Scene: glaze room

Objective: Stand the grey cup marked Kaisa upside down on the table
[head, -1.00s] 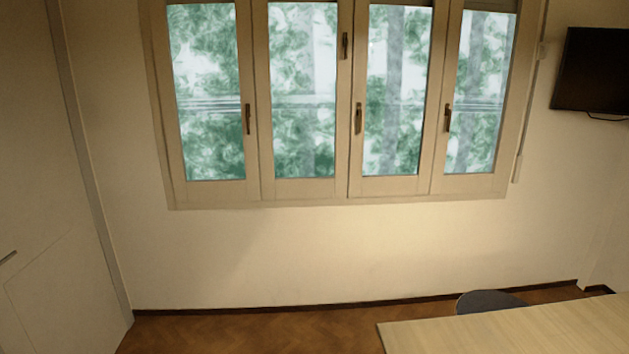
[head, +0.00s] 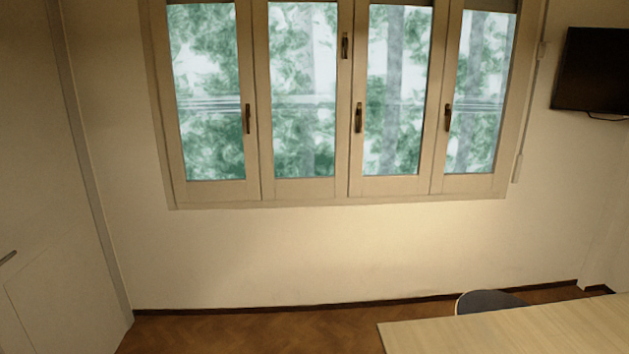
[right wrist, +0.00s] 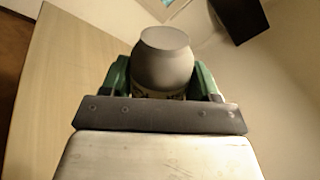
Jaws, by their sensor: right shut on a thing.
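A grey cup (right wrist: 165,52) is held between the green fingers of my right gripper (right wrist: 162,76) in the right wrist view. The cup narrows to a flat, smooth grey end that points away from the wrist. A paler band with dark marks shows low on the cup, partly hidden by the gripper; I cannot read a name there. The table (right wrist: 78,75) has a pale wood top and fills the left of that view. Its corner also shows in the head view (head: 500,333) at the lower right. Neither gripper shows in the head view.
A dark chair back (head: 490,301) stands behind the table's far edge. The visible part of the tabletop is bare. A window (head: 340,100) and a dark wall screen (head: 592,70) are on the far wall. Brown floor (head: 250,330) is clear left of the table.

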